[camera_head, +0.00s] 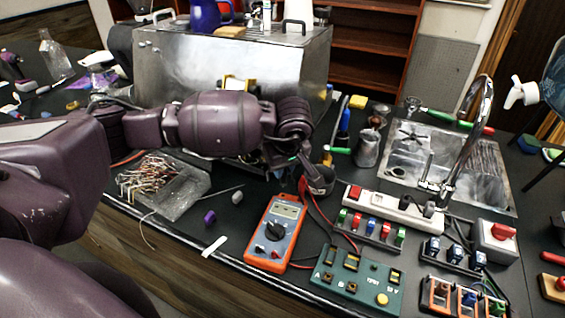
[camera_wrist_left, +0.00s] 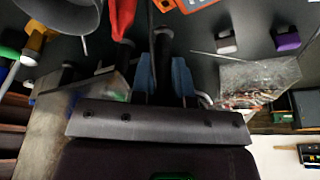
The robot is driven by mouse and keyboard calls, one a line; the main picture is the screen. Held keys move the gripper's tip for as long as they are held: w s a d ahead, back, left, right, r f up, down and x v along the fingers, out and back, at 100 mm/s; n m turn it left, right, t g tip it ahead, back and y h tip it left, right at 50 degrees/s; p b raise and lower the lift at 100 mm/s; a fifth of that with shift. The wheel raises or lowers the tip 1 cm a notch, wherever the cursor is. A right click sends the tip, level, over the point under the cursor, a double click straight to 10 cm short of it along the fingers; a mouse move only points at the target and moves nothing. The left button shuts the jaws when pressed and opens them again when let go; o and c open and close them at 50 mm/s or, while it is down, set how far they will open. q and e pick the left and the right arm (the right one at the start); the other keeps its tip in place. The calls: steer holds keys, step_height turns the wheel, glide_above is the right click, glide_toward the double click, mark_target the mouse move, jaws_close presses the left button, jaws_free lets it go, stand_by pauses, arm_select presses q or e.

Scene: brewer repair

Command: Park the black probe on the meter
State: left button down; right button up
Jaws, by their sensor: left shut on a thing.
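The orange multimeter (camera_head: 275,234) with a grey face and dark dial lies on the black bench, in front of my left arm. A corner of the meter (camera_wrist_left: 190,5) shows at the top of the left wrist view. My left gripper (camera_wrist_left: 164,78) points down behind the meter, its blue-padded fingers shut on the black probe (camera_wrist_left: 163,45). The red probe (camera_wrist_left: 123,50) is just left of it in that view, apart from the fingers. In the head view my wrist mostly hides the gripper and the black probe. My right gripper is not in view.
A green board (camera_head: 357,278) and a white power strip (camera_head: 395,208) lie right of the meter. A clear bag of wires (camera_head: 163,187) and a purple cap (camera_head: 209,216) lie left. A dark round cup (camera_head: 319,180) stands close to my gripper. The metal brewer (camera_head: 225,70) stands behind.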

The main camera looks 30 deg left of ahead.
arm_select(q)
steer(key=shift+f+b, duration=0.5)
steer(key=shift+f, duration=1.05)
steer(key=shift+r, duration=0.15)
steer(key=shift+b, duration=0.4)
